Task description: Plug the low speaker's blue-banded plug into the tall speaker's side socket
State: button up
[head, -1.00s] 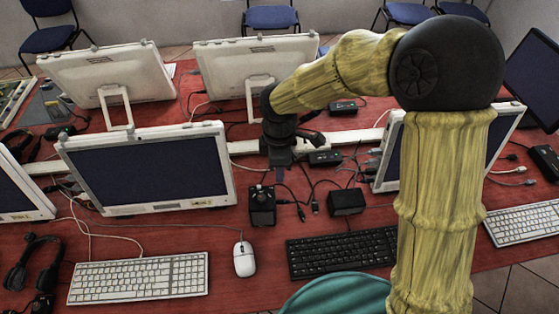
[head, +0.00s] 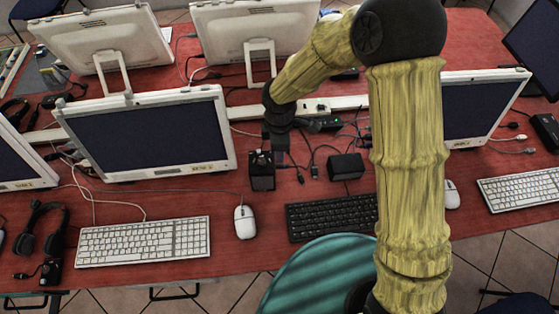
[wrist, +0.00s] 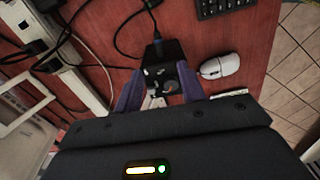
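The tall speaker (head: 262,176) is a black upright box on the red desk, left of the low speaker (head: 346,167), a wider black box. My gripper (head: 277,153) hangs pointing down just behind and above the tall speaker. In the wrist view my gripper (wrist: 159,83) has its two purple fingers spread, with the tall speaker (wrist: 165,72) showing beyond and between them; I see nothing held. A blue patch (wrist: 157,38) with a black cable shows at the tall speaker's side; I cannot tell whether it is a plug seated in the socket. The low speaker is not clear in the wrist view.
Black cables and loose plug ends (head: 301,176) lie between the speakers. A white mouse (head: 244,222), a black keyboard (head: 330,217) and a white keyboard (head: 143,241) lie in front. A monitor (head: 150,135) stands left. A pale cable rail (head: 345,103) with adapters runs behind.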

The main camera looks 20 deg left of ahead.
aim_at(279, 165)
notch_tip(279, 165, down, 9)
jog(key=shift+p, duration=0.3)
grip_shut()
grip_release()
